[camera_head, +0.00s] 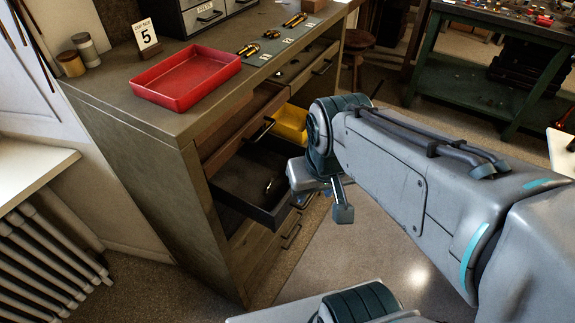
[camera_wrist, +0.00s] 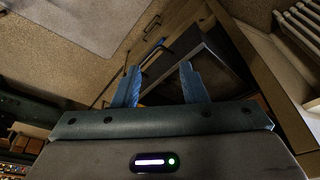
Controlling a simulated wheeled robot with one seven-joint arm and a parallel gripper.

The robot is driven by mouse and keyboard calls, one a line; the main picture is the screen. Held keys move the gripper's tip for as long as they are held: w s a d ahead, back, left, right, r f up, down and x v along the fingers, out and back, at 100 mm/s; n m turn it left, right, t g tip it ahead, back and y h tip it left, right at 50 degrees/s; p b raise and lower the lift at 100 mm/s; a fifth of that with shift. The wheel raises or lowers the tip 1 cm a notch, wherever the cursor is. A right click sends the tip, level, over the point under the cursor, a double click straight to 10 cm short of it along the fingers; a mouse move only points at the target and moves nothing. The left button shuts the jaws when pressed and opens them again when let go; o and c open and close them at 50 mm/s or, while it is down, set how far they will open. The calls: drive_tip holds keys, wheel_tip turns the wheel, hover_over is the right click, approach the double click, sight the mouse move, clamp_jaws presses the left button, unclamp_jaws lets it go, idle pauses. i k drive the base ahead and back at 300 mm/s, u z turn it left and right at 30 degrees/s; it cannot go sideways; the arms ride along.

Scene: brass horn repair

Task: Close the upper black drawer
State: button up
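A black drawer (camera_head: 262,211) stands pulled out of the wooden workbench cabinet (camera_head: 225,225) in the head view. Its inside shows, with a small item on its floor. A dark open drawer, seemingly the same one, shows in the wrist view (camera_wrist: 215,68) beyond the fingers. My gripper (camera_wrist: 160,84) is open, its two blue-grey fingers apart with nothing visible between them. In the head view my gripper (camera_head: 340,205) is just right of the drawer's front, with one finger pointing down. I cannot tell whether it touches the drawer. My wrist hides part of the drawer's right side.
A yellow bin (camera_head: 291,124) shows in another opening behind the black drawer. A red tray (camera_head: 186,78), a number card (camera_head: 145,35) and tools lie on the worktop. A radiator (camera_head: 45,262) stands at the left. A green bench (camera_head: 480,95) stands at the back right. Open floor lies between.

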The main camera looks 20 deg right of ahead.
sight(241, 184)
drive_tip(key=k, duration=1.05)
drive_tip(key=u, duration=0.2)
drive_tip(key=i, duration=0.65)
drive_tip(key=u, duration=0.05)
